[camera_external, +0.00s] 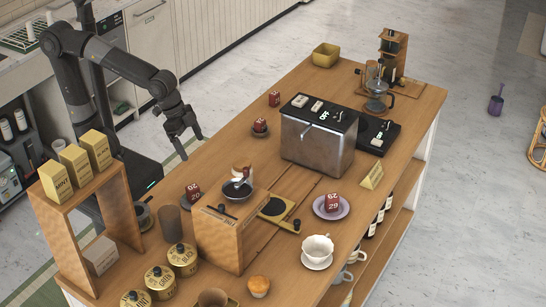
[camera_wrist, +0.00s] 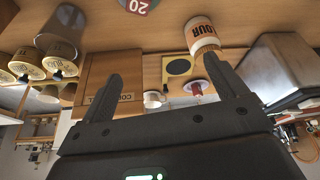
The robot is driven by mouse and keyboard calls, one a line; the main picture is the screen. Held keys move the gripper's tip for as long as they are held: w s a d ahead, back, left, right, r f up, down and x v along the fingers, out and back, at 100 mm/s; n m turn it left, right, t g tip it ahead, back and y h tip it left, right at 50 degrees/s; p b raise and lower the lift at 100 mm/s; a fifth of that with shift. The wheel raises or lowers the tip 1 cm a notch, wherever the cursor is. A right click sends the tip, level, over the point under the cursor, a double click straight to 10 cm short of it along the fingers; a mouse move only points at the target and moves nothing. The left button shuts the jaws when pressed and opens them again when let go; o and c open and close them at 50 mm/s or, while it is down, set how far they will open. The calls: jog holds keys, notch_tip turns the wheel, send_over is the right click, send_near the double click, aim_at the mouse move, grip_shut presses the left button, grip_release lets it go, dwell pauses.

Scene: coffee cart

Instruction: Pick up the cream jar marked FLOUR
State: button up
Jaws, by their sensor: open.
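The cream jar marked FLOUR (camera_wrist: 203,36) shows in the wrist view near the top, right of centre. Its dark lettering reads "OUR" and it has an orange-brown end. In the external view a cream jar (camera_external: 240,169) stands on the wooden counter, partly hidden behind the black bowl on the wooden box; its label cannot be read there. My gripper (camera_external: 185,137) is open and empty, above the counter's far-left edge, up and left of the jar. In the wrist view my gripper's two fingers (camera_wrist: 164,88) are spread, with the jar beyond the right fingertip.
A wooden box (camera_external: 220,233) with a black bowl stands close in front of the jar. A red cube marked 20 (camera_external: 193,191) is left of it. A metal machine (camera_external: 318,138) stands to the right. Lidded tins (camera_external: 182,259) stand at front left. Some counter left of the machine is clear.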

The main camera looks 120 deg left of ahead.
jog(key=n+g, duration=0.1)
jog(key=n, duration=0.1)
send_over(235, 162)
jog(key=s, duration=0.1)
jog(key=f, duration=0.4)
jog(key=d+f, duration=0.1)
jog(key=shift+s+f, duration=0.15)
jog(key=shift+f, duration=0.25)
jog(key=x, duration=0.5)
jog(key=shift+a+f, duration=0.3)
jog(key=shift+f, duration=0.05)
jog(key=shift+a+x, duration=0.15)
jog(key=shift+x, duration=1.15)
jog(key=shift+a+x, duration=0.2)
jog(key=shift+x, duration=1.15)
jog(key=shift+r, duration=0.1)
jog(key=c, duration=1.4)
jog(key=shift+w, duration=0.25)
jog(key=shift+r, duration=0.15)
